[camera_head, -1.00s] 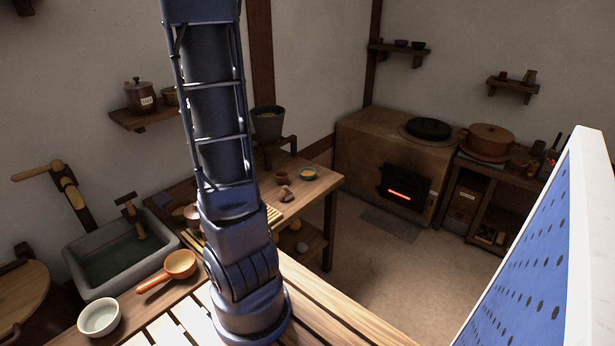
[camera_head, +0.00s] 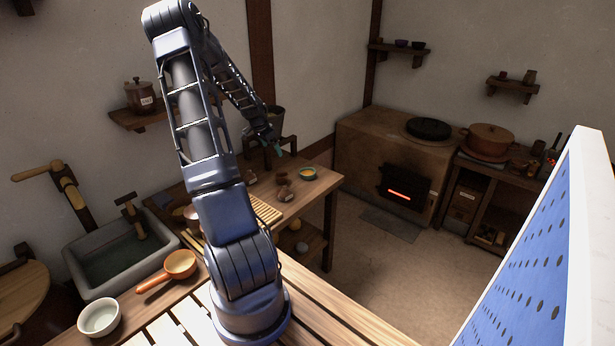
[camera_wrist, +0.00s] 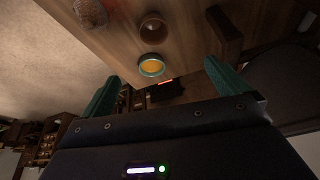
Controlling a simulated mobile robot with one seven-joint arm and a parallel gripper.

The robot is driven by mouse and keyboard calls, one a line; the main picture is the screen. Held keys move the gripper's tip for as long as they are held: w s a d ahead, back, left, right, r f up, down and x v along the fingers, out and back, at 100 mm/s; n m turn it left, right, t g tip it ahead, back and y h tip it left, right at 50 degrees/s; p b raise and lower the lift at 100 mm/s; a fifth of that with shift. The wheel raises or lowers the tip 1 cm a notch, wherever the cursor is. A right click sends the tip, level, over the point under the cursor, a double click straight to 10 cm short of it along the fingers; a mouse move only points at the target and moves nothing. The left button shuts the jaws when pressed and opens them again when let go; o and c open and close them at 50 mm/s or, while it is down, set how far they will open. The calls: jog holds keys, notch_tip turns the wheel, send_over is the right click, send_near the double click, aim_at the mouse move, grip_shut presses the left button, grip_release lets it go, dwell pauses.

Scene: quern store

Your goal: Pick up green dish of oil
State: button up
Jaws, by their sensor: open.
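The green dish of oil (camera_head: 308,174), a small round dish with yellow-orange oil, sits near the right end of the wooden table in the head view. In the wrist view the dish (camera_wrist: 152,66) shows ahead, between the lines of the two green fingers. My gripper (camera_head: 277,150) is in the air above the table, to the left of the dish and apart from it. In the wrist view my gripper (camera_wrist: 162,82) has its fingers wide apart with nothing between them.
A small brown cup (camera_wrist: 153,28) stands beside the dish, with a pale ribbed thing (camera_wrist: 90,12) near it. The stove (camera_head: 360,150) glows beyond the table. Floor (camera_head: 365,270) right of the table is clear.

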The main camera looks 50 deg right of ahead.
jog(key=s+d+f+m+g+h, duration=0.1)
jog(key=s+d+f, duration=0.1)
jog(key=d+f, duration=0.25)
jog(key=s+d+f+m+g, duration=0.1)
jog(key=s+d+f, duration=0.25)
jog(key=d, duration=0.25)
send_near(309, 173)
jog(key=shift+s+d+f+m, duration=0.1)
jog(key=shift+d+f+m, duration=0.05)
jog(key=shift+f, duration=0.4)
jog(key=shift+s+d+f+m, duration=0.1)
jog(key=shift+f+m, duration=0.05)
jog(key=shift+f, duration=0.35)
jog(key=x, duration=0.5)
jog(key=shift+s, duration=0.15)
jog(key=c, duration=1.1)
jog(key=shift+r, duration=0.1)
jog(key=shift+c, duration=0.2)
